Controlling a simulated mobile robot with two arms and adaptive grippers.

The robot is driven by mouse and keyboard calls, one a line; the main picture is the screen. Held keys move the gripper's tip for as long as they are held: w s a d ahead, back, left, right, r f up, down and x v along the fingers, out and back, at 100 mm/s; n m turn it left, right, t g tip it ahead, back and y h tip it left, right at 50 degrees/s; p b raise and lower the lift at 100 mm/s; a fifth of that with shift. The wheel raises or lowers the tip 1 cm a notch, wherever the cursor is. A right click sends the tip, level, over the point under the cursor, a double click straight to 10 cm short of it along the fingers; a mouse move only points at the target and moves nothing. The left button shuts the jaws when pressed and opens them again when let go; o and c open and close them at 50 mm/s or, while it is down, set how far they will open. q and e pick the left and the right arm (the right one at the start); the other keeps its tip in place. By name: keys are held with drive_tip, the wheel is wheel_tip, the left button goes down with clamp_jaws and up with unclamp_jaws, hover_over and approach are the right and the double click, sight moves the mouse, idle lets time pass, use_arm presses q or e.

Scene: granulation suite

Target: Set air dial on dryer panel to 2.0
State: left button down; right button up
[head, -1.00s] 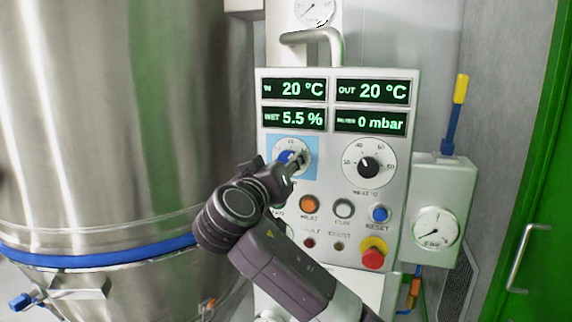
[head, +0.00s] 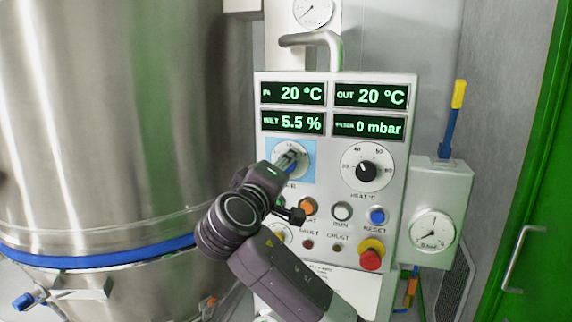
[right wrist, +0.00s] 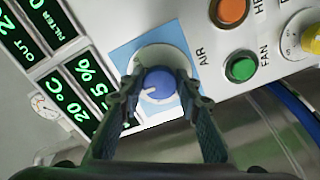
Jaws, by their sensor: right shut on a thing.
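The air dial is a blue knob on a white scale, on a light blue square (head: 309,172) at the left of the dryer panel (head: 325,232). In the right wrist view, the blue knob (right wrist: 160,83) sits beside the AIR label. Its white mark points to the lower left there; the scale figures cannot be read. My right gripper (head: 289,157) comes from below and largely hides the knob in the head view. Its two fingers (right wrist: 161,88) are shut on the knob, one on each side. My left gripper is not in view.
The heat dial (head: 366,169) is right of the air dial. Below are an orange button (head: 308,206), a white run button (head: 342,212), a blue reset button (head: 377,216) and a red emergency stop (head: 370,259). A steel vessel (head: 110,110) stands left, a green door (head: 540,180) right.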

idle(0.5)
drive_tip(key=o, duration=1.2)
drive_tip(key=shift+c, duration=0.2)
drive_tip(key=shift+s+a, duration=0.1)
drive_tip(key=v, duration=1.2)
drive_tip(key=shift+f, duration=0.1)
